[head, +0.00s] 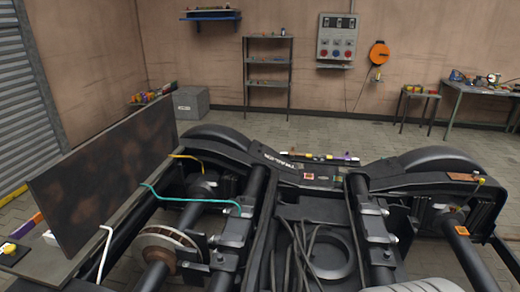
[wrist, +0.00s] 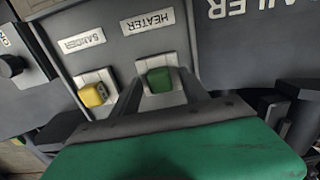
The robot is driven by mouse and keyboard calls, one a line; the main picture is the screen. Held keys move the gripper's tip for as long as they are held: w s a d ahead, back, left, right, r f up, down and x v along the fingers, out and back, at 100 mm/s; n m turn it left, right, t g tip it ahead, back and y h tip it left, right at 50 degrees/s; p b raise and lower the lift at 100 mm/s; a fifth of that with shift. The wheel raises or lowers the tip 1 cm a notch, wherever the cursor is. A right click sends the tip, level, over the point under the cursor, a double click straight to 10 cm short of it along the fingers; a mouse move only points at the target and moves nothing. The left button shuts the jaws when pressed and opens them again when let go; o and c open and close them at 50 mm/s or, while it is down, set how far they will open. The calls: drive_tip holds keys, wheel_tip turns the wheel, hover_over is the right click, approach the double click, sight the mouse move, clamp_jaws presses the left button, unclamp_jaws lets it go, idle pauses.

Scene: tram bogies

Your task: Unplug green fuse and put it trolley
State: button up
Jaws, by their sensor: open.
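The green fuse (wrist: 160,80) sits in a white socket under the HEATER label (wrist: 147,21) in the wrist view. My gripper (wrist: 161,88) is open, with one grey finger on each side of the fuse. I cannot tell whether either finger touches it. A broad green part fills the bottom of the wrist view. I cannot make out the gripper or the green fuse in the head view, nor a trolley in either view.
A yellow fuse (wrist: 92,96) sits left of the green one under the SANDER label (wrist: 81,40). A dark round knob (wrist: 10,66) is further left. In the head view the black bogie frame (head: 325,181) fills the foreground, with an upright dark panel (head: 105,175) at left and shelves (head: 268,84) behind.

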clamp_jaws()
idle(0.5)
drive_tip(key=shift+r, duration=0.15)
drive_tip(key=shift+r+p, duration=2.85)
